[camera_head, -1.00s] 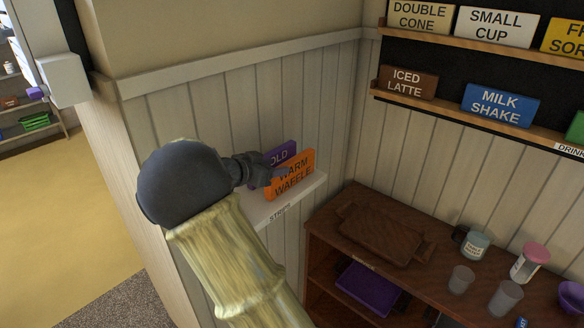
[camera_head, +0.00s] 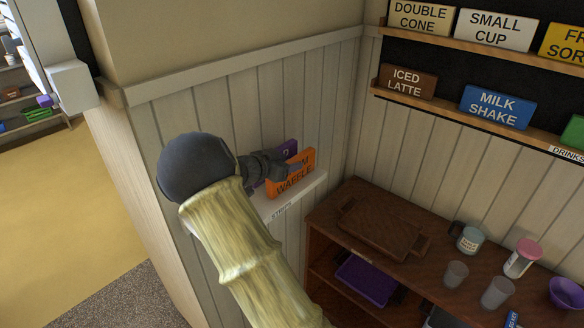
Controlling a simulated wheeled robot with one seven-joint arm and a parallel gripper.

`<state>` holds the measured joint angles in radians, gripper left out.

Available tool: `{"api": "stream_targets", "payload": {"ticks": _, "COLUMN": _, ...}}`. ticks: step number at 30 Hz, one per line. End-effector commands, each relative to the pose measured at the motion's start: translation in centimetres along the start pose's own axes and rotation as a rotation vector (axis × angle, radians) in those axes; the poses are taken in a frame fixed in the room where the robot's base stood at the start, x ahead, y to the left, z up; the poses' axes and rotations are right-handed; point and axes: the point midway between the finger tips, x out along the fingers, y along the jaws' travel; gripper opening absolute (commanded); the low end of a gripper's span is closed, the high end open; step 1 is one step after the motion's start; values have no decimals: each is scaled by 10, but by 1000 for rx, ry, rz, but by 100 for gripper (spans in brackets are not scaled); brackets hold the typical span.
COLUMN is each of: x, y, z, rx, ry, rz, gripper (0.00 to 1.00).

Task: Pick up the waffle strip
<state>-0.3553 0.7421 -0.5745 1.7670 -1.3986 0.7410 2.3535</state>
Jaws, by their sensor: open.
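Part of the strip's upper lettering is hidden behind the fingers. I cannot tell whether the fingers touch it or straddle it. A purple strip (camera_head: 284,152) stands just behind the orange one, mostly hidden by it and my gripper.
A brown wooden cabinet (camera_head: 345,196) stands below right, with a wooden tray (camera_head: 378,232), jars and cups on top and a purple tray (camera_head: 366,281) inside. Sign ledges (camera_head: 470,118) hang on the right wall. The panelled wall is close behind the shelf.

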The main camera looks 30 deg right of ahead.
Motion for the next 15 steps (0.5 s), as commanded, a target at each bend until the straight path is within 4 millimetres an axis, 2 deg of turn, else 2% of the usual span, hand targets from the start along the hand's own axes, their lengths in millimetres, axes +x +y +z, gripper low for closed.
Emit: {"api": "stream_targets", "payload": {"ticks": 15, "x": 0, "y": 0, "z": 1, "rx": 0, "ry": 0, "rz": 0, "gripper": 47}}
